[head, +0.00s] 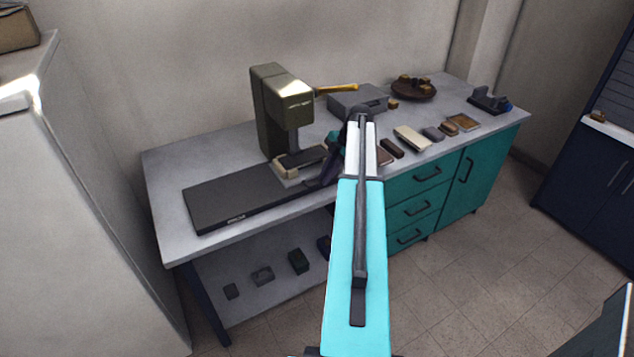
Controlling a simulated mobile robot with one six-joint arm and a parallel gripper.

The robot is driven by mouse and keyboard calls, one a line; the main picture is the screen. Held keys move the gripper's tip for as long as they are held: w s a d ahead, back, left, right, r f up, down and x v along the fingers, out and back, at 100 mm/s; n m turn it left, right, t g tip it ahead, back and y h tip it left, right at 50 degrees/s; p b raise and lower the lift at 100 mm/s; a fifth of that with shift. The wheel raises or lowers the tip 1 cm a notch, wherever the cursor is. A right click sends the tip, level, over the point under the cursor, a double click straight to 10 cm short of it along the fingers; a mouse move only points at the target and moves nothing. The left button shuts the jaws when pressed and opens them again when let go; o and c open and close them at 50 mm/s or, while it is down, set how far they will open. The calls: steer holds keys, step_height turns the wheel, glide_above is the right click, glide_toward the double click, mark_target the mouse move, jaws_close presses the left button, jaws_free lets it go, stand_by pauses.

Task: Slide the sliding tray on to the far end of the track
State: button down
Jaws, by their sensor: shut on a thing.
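The sliding tray (284,173), a cream carriage with a dark top, sits toward the right part of the long dark track (235,198) on the bench. It is under the head of an olive-green press (282,105) with a golden lever. My gripper (325,176) is at the tray's right side and shut on it; the exact contact is small and dark. My arm hides the track's right end and part of the bench behind it.
The grey bench (165,175) holds a grey box (352,103), a brown round dish (413,91), a cream block (412,137) and several small items to the right. The track's left stretch is clear. A white cabinet (85,220) stands at left.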

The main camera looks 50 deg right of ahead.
steer(key=shift+s+d+r, duration=0.1)
steer(key=shift+d+r, duration=0.1)
steer(key=shift+d, duration=0.7)
steer(key=shift+d, duration=0.1)
steer(key=c, duration=1.8)
jaws_free()
steer(key=shift+s, duration=0.15)
steer(key=shift+f, duration=0.1)
steer(key=b+v, duration=0.3)
steer(key=v, duration=1)
steer(key=shift+r, duration=0.4)
steer(key=shift+s, duration=0.2)
